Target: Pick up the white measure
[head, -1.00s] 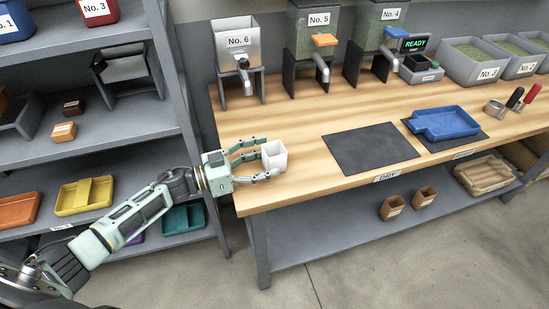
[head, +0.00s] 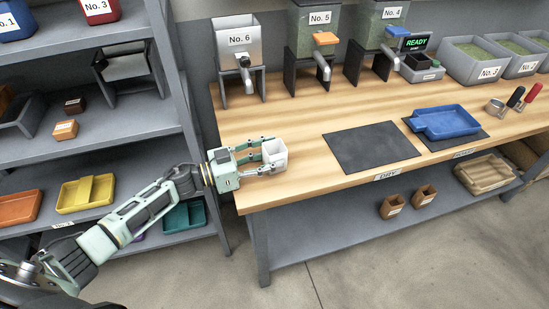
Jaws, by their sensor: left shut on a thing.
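The white measure (head: 275,151) is a small white square cup with an open top. It is near the left front part of the wooden bench, in the head view. My left gripper (head: 268,155) comes in from the left and is shut on the measure, one finger at its far side and one at its near side. The measure is upright or nearly so. I cannot tell whether its base touches the bench top. My right gripper is not in view.
A dark mat (head: 371,147) labelled DRY lies right of the measure. A blue tray (head: 445,122) rests on another mat. Dispenser No. 6 (head: 238,45) stands behind the measure. A grey shelf unit (head: 120,131) stands at left. Bare bench lies around the measure.

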